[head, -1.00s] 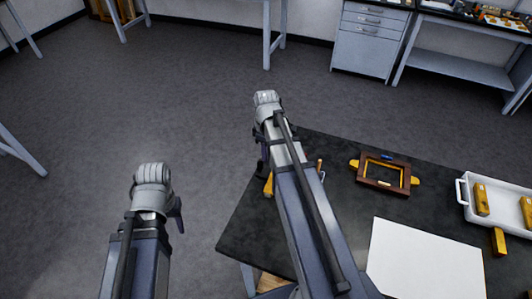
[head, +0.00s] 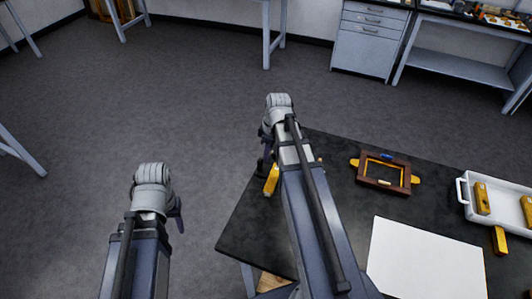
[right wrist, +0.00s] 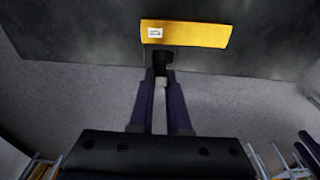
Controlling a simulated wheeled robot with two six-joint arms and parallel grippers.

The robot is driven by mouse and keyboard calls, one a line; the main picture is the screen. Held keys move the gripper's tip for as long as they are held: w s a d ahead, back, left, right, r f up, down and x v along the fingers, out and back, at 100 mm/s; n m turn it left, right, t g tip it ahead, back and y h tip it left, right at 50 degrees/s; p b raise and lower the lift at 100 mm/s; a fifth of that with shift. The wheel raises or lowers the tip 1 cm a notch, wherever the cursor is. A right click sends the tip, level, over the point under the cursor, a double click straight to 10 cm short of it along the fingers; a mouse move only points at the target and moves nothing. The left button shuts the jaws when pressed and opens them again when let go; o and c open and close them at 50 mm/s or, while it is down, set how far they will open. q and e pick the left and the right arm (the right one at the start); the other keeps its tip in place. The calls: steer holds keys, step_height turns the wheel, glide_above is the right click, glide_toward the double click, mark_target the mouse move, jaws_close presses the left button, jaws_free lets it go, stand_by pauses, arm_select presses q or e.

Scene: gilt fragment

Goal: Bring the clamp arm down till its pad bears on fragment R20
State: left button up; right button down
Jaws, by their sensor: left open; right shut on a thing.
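A yellow bar-shaped piece with a small white label (right wrist: 190,34) lies at the dark table's edge in the right wrist view; the label is too small to read, so I cannot confirm it is R20. It also shows beside my right arm in the head view (head: 271,180). My right gripper (right wrist: 161,88) is shut on the pale clamp arm (right wrist: 160,96), between its two blue fingers. A black block, apparently the pad (right wrist: 162,57), is at the piece's near edge; I cannot tell whether it touches. My left gripper (head: 178,212) is open and empty over the floor.
On the dark table (head: 345,200) are a brown frame with yellow tabs (head: 384,173), a white sheet (head: 425,262) and a white tray (head: 463,205) with yellow pieces. My right arm hides part of the table. Open floor (head: 90,130) lies to the left.

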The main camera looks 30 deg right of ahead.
steer(key=shift+s+d+f+t+y+b, duration=0.25)
steer(key=shift+s+f+t+y+b, duration=0.2)
steer(key=shift+t+y+b, duration=0.2)
steer(key=shift+t+y, duration=0.25)
steer(key=shift+t, duration=0.1)
steer(key=shift+w, duration=0.1)
steer(key=c, duration=0.9)
jaws_free()
steer(key=shift+r, duration=0.15)
